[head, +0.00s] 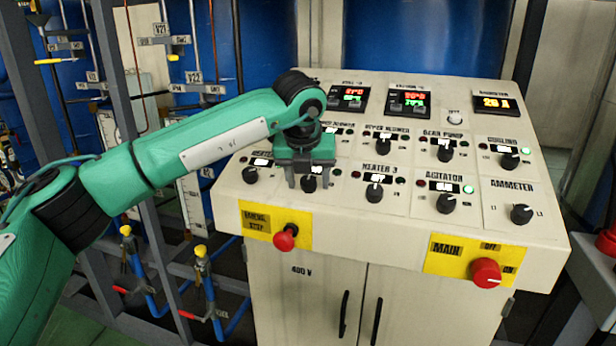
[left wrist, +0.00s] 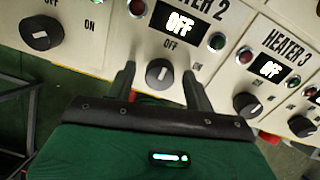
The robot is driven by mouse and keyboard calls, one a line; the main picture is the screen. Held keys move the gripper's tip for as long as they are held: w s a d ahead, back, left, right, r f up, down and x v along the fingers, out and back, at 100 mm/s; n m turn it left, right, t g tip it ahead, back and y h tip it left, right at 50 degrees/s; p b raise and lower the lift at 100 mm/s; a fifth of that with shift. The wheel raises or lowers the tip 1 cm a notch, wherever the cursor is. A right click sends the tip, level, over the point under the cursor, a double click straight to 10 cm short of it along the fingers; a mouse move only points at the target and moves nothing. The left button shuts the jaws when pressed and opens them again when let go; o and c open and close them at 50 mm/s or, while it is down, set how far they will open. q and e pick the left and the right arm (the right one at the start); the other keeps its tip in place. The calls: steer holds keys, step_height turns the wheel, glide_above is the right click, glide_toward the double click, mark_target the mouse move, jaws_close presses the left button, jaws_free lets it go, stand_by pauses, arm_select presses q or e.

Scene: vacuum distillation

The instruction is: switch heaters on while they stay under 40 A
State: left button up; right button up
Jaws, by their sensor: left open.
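A cream control panel carries several black rotary knobs. My left gripper (head: 309,180) is over the heater 2 knob (head: 309,184). In the left wrist view the fingers of my left gripper (left wrist: 159,78) are open on either side of the heater 2 knob (left wrist: 159,73), whose display (left wrist: 180,23) reads OFF. The heater 3 knob (head: 374,193) stands to its right, and its display (left wrist: 268,68) reads OFF. Another knob (head: 250,175) is at the left of the row. The ammeter display (head: 495,103) reads about 26 A. My right gripper is not in view.
The red emergency stop button (head: 286,238) and red main switch (head: 486,272) sit on yellow plates at the panel's front edge. The agitator knob (head: 446,203) and ammeter knob (head: 521,214) are further right. Pipes and valves with yellow handles (head: 201,252) stand at the left.

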arm_select(q)
steer(key=c, duration=1)
steer(key=shift+o, duration=0.2)
